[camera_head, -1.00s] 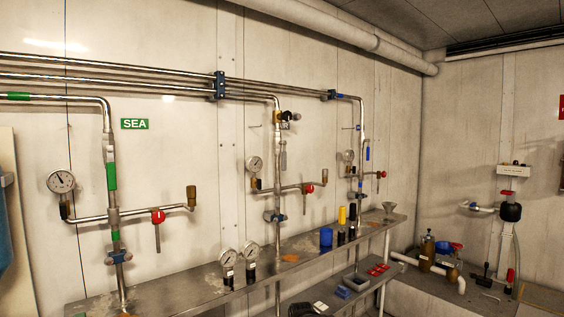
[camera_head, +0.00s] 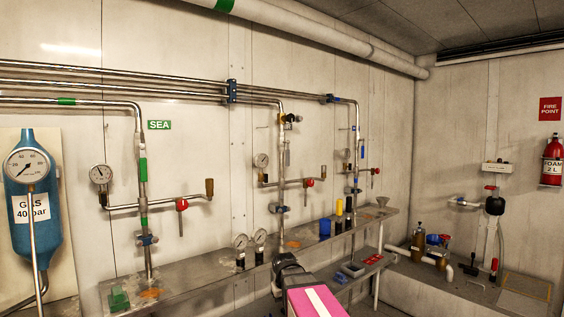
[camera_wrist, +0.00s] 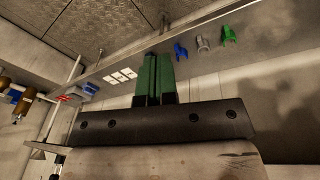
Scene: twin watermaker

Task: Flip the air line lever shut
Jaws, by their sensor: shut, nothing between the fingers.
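Three pipe drops on the wall each carry a side branch with a red-hubbed lever valve. The left valve (camera_head: 182,205), on the green-banded line by the SEA sign, has its handle hanging down. The middle valve (camera_head: 309,183) also has a handle hanging down. The right valve (camera_head: 375,171), beside the blue-banded drop, is small, and its handle position is unclear. No air label is readable, so I cannot tell which is the air line lever. My gripper (camera_wrist: 155,60) shows green fingers, shut and empty, in the wrist view, apart from all the valves.
A steel shelf (camera_head: 205,273) runs under the pipes, with two gauges, a blue cup (camera_head: 325,228) and bottles on it. A blue gas cylinder (camera_head: 35,215) stands left. A red extinguisher (camera_head: 552,160) hangs right. Coloured clips (camera_wrist: 203,44) show in the wrist view.

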